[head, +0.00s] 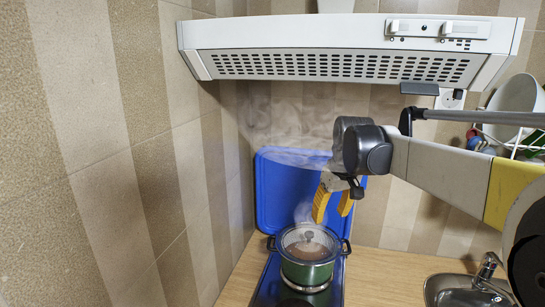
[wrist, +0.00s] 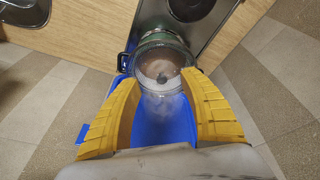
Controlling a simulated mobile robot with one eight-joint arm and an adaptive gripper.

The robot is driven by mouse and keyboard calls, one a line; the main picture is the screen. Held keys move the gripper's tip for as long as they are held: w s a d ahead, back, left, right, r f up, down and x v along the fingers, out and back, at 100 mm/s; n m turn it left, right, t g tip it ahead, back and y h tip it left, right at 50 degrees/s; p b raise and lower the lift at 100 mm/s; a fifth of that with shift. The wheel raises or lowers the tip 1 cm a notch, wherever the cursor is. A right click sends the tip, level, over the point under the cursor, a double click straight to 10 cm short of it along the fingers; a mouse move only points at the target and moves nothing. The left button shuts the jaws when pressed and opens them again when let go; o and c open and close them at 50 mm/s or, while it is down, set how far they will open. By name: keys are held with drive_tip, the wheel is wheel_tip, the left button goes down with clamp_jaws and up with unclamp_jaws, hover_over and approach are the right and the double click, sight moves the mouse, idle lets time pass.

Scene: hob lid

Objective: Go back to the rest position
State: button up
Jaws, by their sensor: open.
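My gripper (head: 333,203) has yellow fingers and hangs above and slightly right of the pot. In the wrist view my gripper (wrist: 165,100) is open, with its two fingers wide apart and nothing between them. A green pot (head: 307,271) with dark side handles stands on the hob (head: 270,290). A clear glass lid (head: 307,241) with a knob sits on the pot, and brown contents show through it. The lid also shows in the wrist view (wrist: 160,62), beyond the fingertips and apart from them. Steam rises around my arm.
A range hood (head: 350,50) hangs above my arm. A blue board (head: 280,190) leans on the back wall behind the pot. A sink with a tap (head: 485,270) is at right, and a dish rack with crockery (head: 515,110) is at upper right. The wooden counter (head: 385,290) between is clear.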

drive_tip(key=s+d+f+m+t+b, duration=0.1)
drive_tip(key=s+f+b, duration=0.1)
drive_tip(key=s+f, duration=0.3)
drive_tip(key=s+d+f+m+t+b, duration=0.1)
drive_tip(key=s+f, duration=0.3)
drive_tip(key=s, duration=1)
drive_tip(key=s+f+m+t+b, duration=0.1)
drive_tip(key=s+f, duration=0.4)
drive_tip(key=s, duration=0.5)
drive_tip(key=m+b, duration=0.1)
drive_tip(key=b, duration=0.1)
drive_tip(key=shift+d+f+t+h+b, duration=0.3)
drive_tip(key=shift+d+t, duration=0.1)
